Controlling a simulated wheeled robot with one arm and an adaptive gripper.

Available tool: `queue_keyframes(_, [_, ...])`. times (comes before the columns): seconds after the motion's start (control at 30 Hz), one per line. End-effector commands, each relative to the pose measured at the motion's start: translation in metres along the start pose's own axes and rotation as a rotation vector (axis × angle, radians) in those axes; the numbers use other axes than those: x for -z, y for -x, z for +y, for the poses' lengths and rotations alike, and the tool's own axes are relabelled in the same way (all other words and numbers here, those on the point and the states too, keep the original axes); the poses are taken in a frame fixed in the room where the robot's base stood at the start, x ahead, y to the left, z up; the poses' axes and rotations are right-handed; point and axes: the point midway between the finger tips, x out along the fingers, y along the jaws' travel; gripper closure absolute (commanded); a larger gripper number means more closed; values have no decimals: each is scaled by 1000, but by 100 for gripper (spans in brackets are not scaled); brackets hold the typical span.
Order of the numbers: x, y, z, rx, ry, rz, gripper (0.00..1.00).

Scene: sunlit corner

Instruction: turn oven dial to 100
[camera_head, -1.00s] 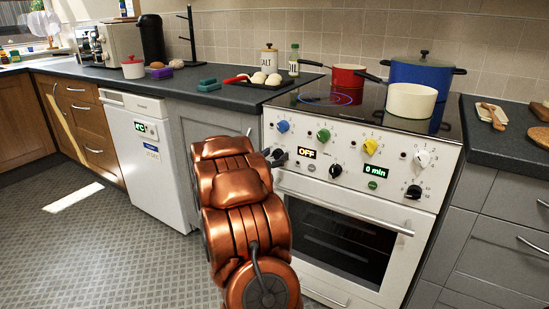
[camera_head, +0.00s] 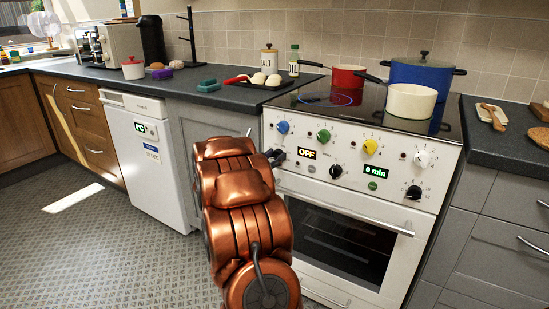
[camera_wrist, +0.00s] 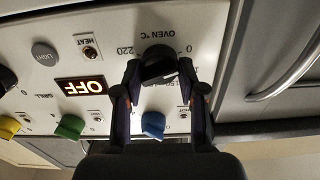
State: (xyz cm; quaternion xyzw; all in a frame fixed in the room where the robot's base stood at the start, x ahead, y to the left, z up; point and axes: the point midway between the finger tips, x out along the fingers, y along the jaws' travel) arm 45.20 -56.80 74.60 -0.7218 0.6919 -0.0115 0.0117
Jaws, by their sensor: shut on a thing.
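The black oven dial (camera_wrist: 158,62) is between my gripper's two fingers in the wrist view, under the printed words "OVEN °C". The marks "220" and "0" show beside it; its pointer setting cannot be read clearly. My gripper (camera_wrist: 160,78) is shut on the dial. In the head view my gripper (camera_head: 276,157) reaches the left end of the white oven's (camera_head: 340,180) control panel, and my arm hides the dial. The display next to it reads OFF (camera_head: 306,152), and it also shows upside down in the wrist view (camera_wrist: 82,87).
Blue (camera_head: 283,127), green (camera_head: 323,136), yellow (camera_head: 370,146) and white (camera_head: 422,159) knobs line the panel's upper row. Black knobs (camera_head: 336,171) sit below. A cream pan (camera_head: 410,101), red pot (camera_head: 347,78) and blue pot (camera_head: 421,74) stand on the hob. The floor to the left is clear.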

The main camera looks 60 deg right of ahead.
Motion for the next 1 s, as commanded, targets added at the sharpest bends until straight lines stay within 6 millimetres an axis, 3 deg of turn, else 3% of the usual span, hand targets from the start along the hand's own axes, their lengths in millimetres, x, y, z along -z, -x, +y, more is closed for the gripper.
queue_keyframes(1.0, [-3,0,3,-1,-690,-1,95])
